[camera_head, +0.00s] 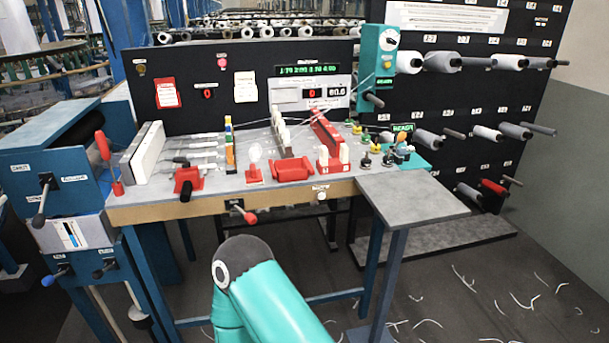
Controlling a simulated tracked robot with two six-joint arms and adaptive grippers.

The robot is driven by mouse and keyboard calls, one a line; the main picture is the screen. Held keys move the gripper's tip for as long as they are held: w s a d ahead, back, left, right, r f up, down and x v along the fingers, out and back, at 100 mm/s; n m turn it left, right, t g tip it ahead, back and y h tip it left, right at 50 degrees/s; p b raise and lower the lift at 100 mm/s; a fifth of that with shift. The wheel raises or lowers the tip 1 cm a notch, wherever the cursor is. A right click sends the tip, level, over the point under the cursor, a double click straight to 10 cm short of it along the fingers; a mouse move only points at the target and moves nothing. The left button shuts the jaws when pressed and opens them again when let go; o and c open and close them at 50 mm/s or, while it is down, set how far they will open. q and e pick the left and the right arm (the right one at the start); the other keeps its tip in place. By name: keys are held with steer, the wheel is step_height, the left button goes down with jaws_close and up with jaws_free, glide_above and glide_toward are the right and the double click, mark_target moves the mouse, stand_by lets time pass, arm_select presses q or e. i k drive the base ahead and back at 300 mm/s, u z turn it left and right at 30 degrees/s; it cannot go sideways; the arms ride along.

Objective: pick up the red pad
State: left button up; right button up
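Several red items stand on the wooden-edged workbench (140,214). A low red block (190,177) with a dark cylinder on its front sits at the left of the bench. A flat red base (254,176) with a white bulb shape stands near the middle. A red holder (331,163) with white upright pieces is to its right. I cannot tell for sure which of these is the red pad. Neither of my grippers is in view; only a teal link of my arm shows at the bottom centre, apart from the bench.
A black panel with displays (215,75) closes the bench's back. A yarn-spool rack (470,110) stands at the right, and a blue machine with levers (50,165) at the left. A bare grey shelf (412,195) juts out at the bench's right front.

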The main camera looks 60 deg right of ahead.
mark_target(254, 176)
steer(key=u, duration=0.8)
steer(key=i, duration=0.1)
steer(key=z, duration=2.1)
steer(key=i, duration=1.05)
steer(key=u, duration=0.25)
